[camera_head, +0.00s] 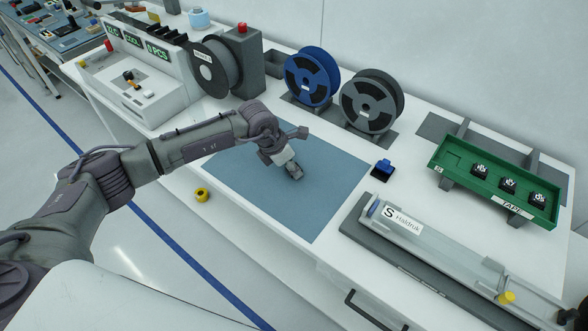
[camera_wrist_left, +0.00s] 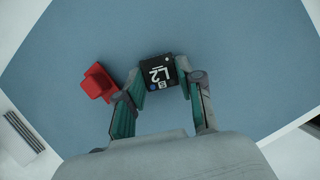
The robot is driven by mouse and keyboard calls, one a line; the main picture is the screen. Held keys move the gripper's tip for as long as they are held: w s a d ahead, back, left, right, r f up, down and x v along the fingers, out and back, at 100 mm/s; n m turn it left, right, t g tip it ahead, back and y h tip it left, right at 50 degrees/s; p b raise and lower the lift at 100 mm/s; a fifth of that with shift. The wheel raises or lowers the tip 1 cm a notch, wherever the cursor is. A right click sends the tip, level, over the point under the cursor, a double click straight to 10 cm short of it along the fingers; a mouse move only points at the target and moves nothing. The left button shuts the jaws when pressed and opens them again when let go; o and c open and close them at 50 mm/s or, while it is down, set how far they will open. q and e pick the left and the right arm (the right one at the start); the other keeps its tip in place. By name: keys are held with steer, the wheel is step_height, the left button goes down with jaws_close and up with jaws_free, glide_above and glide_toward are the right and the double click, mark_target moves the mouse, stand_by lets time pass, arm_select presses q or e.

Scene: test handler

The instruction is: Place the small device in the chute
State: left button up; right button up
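The small device, a black square block marked L2 (camera_wrist_left: 157,74), lies on the blue mat (camera_head: 335,190) in the left wrist view. My left gripper (camera_head: 293,173) points down over the middle of the mat and hides the device in the head view. In the left wrist view its two fingers (camera_wrist_left: 158,92) are spread on either side of the device, and no grip on it shows. A long grey channel labelled Haldruk (camera_head: 435,247) at the front right looks like the chute. My right gripper is not in view.
A red block (camera_wrist_left: 98,83) lies beside the left finger. Blue (camera_head: 311,78) and grey reels (camera_head: 370,103) stand behind. The mat's right part is clear.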

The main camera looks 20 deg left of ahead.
arm_select(q)
steer(key=shift+c, duration=1.4)
steer(key=shift+r, duration=0.5)
steer(key=r, duration=0.1)
steer(key=d+r+b, duration=0.1)
steer(key=r+b, duration=0.1)
steer(key=shift+d+r, duration=0.25)
steer(key=shift+r, duration=0.1)
steer(key=d+r+b, duration=0.3)
steer(key=d+r, duration=0.3)
steer(key=d, duration=0.4)
steer(key=s+a+f+m+g+y, duration=0.1)
steer(key=s+a+m+g, duration=0.3)
steer(key=s+m, duration=0.6)
steer(key=s+a+f+m+g+y, duration=0.1)
steer(key=s+a+m, duration=0.7)
steer(key=m, duration=0.9)
steer(key=s+g+y, duration=0.1)
steer(key=s+g, duration=0.1)
steer(key=s, duration=0.1)
steer(key=shift+a+f+m+g, duration=0.3)
steer(key=shift+a+g, duration=0.1)
